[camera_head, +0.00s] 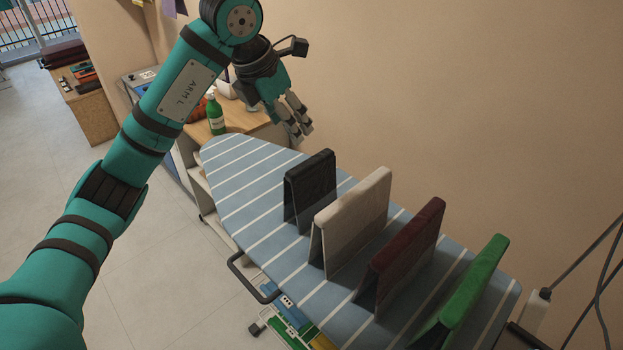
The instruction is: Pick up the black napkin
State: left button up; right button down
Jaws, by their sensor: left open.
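The black napkin (311,188) stands folded like a tent on the blue-and-white striped ironing board (245,190). It is the farthest of the standing napkins, with a white one (350,219) just in front of it to the right. My left gripper (299,128) is open and empty. In the picture it is above the far end of the board, up and slightly left of the black napkin, and apart from it. My right gripper is not in view.
A dark red napkin (402,251) and a green one (465,285) stand farther right on the board. A green bottle (216,117) stands on a wooden surface behind the board. A beige wall runs along the right. Cables hang at the right edge.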

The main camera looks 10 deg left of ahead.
aim_at(308, 163)
pick_arm(q)
jog(key=p+x, duration=0.2)
jog(key=x, duration=0.8)
jog(key=shift+w+d+f, duration=0.1)
jog(key=shift+d+f, duration=0.15)
jog(key=shift+f, duration=0.05)
jog(key=shift+w+f+p, duration=0.3)
jog(key=shift+f+p, duration=0.2)
jog(key=shift+p, duration=0.15)
jog(key=p+x, duration=0.1)
jog(key=x, duration=0.3)
jog(key=shift+w, duration=0.2)
jog(key=shift+f, duration=0.1)
jog(key=shift+f, duration=0.2)
grip_shut()
